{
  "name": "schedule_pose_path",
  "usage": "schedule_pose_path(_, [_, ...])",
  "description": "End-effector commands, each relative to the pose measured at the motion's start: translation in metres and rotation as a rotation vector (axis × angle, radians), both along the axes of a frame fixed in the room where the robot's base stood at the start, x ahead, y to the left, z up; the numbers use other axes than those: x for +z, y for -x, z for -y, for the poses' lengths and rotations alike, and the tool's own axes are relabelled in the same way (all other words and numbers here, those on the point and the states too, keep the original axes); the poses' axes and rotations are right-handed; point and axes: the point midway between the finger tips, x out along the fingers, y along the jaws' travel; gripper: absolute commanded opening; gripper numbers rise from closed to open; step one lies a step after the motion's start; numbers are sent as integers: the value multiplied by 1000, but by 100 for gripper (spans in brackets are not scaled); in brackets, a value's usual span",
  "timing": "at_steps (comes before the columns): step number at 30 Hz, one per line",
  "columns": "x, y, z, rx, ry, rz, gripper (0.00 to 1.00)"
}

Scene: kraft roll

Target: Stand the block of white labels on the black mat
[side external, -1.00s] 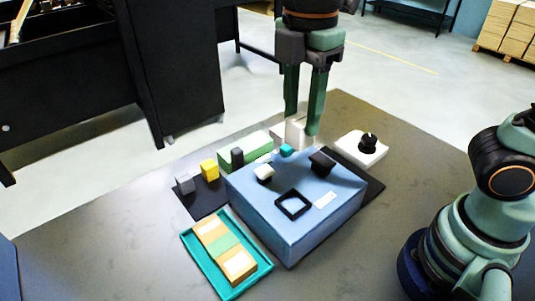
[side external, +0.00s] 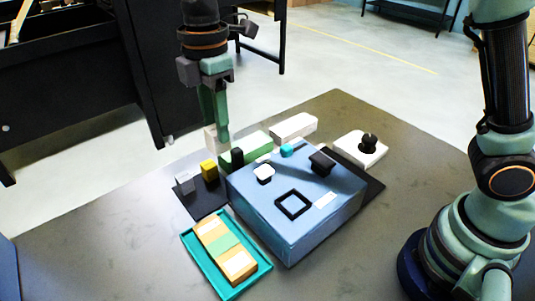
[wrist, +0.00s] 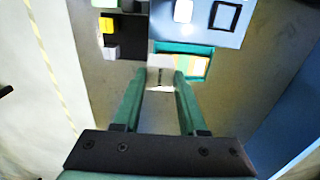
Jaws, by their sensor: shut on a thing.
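My gripper (side external: 217,143) is shut on a white block (side external: 210,138), which I take to be the block of white labels. It hangs at the fingertips, behind the black mat in the side view. In the wrist view the white block (wrist: 160,78) shows between my two fingertips (wrist: 166,76); the fingers hide part of it. The black mat (side external: 204,204) lies left of the blue box, with a grey block (side external: 185,184) and a yellow block (side external: 209,170) on it. The mat shows at the upper left in the wrist view (wrist: 130,42).
A green block (side external: 245,148) and a long white block (side external: 293,128) stand behind the blue box (side external: 290,235). A teal tray (side external: 203,270) with tan and green blocks lies in front. Another dark mat (side external: 372,190) lies right of the box, beside a white block with a black knob (side external: 362,150).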

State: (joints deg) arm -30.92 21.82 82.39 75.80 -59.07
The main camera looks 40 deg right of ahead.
Motion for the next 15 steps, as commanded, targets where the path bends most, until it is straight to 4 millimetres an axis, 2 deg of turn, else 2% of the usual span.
schedule_pose_path(1, [-16, -9, -6, 0, 3, -5, 0])
schedule_pose_path(9, [-85, -47, -30, 0, 2, -3, 0])
schedule_pose_path(15, [-118, -60, -38, 0, 0, -1, 0])
